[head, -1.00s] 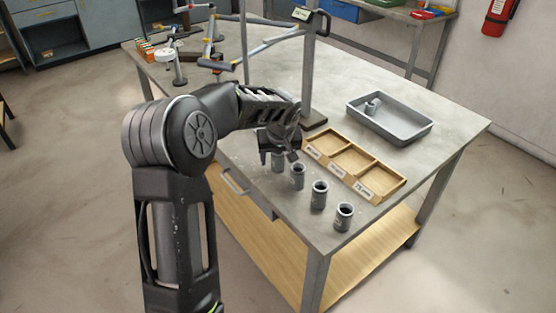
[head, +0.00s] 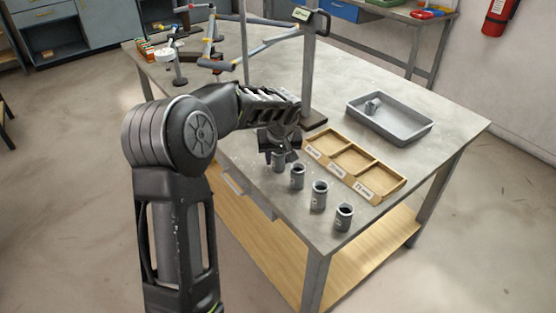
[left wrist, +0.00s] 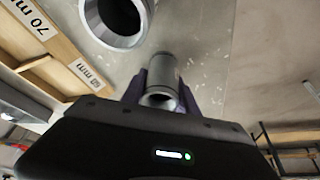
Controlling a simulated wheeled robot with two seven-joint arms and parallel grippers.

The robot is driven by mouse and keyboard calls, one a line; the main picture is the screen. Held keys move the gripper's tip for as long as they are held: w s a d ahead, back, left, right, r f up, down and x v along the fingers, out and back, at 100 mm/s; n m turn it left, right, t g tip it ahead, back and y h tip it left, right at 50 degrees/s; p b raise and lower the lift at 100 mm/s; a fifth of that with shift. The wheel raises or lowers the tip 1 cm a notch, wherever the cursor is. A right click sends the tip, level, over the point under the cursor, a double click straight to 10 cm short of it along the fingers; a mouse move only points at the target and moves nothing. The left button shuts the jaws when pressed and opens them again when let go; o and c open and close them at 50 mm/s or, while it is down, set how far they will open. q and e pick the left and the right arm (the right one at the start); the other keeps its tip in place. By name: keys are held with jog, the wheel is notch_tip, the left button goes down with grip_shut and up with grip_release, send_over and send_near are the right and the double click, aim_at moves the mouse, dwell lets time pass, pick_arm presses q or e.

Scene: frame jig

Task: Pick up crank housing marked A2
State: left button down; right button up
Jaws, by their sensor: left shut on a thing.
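Several grey cylindrical housings stand in a row along the table's front edge in the head view. The one at the far end of the row (head: 279,166) is between the fingers of my left gripper (head: 279,157), which is shut on it. In the left wrist view the held housing (left wrist: 163,72) sits between the dark fingers. The other housings, (head: 297,177), (head: 319,196) and (head: 343,218), stand upright and apart from the gripper. Their small markings are too small to read, so I cannot tell which is A2. My right gripper is not in view.
A wooden organizer (head: 324,163) with three empty compartments and size labels lies just behind the row. A grey tray (head: 415,133) with a small grey part (head: 373,106) in it is farther back. A post (head: 308,70) stands close behind my left gripper.

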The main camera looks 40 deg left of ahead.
pick_arm(q)
notch_tip(320, 180, up, 10)
jog(key=shift+r, duration=0.1)
dwell(0.5)
dwell(0.5)
